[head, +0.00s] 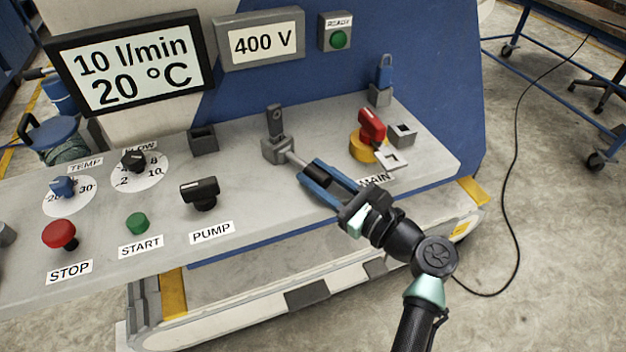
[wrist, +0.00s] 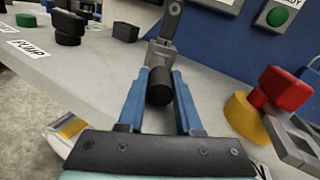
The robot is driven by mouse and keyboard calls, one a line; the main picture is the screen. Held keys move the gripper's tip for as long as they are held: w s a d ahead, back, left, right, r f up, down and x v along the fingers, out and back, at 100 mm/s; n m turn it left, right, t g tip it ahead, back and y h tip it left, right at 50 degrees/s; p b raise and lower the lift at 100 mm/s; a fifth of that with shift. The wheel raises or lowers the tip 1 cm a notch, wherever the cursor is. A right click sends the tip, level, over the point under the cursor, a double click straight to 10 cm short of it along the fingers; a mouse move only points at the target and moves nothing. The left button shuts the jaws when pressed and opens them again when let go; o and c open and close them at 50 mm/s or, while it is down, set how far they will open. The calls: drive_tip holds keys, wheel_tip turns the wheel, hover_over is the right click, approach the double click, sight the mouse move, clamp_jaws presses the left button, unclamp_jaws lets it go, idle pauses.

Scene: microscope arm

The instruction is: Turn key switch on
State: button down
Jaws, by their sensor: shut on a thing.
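My gripper (head: 328,187) has its blue fingers shut on the black handle (head: 317,176) of a lever on the sloping grey panel. In the wrist view, the handle (wrist: 159,88) sits between the fingertips. A thin metal rod joins the handle to a grey block (head: 276,150), which carries an upright dark bar (head: 275,121) with a hole near its top. The lever lies low, pointing towards the panel's front edge. No label reading key switch shows, so I cannot tell for sure which part bears that name. A label by the gripper is partly hidden.
A red rotary switch (head: 371,125) on a yellow base stands right of the gripper, with a grey bracket beside it. A blue padlock-like piece (head: 384,72) stands behind. The black PUMP knob (head: 200,191) is left. Displays and a green READY lamp (head: 338,39) are above.

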drive_tip(key=c, duration=0.6)
unclamp_jaws()
drive_tip(key=p+v, duration=0.1)
drive_tip(key=v, duration=1.2)
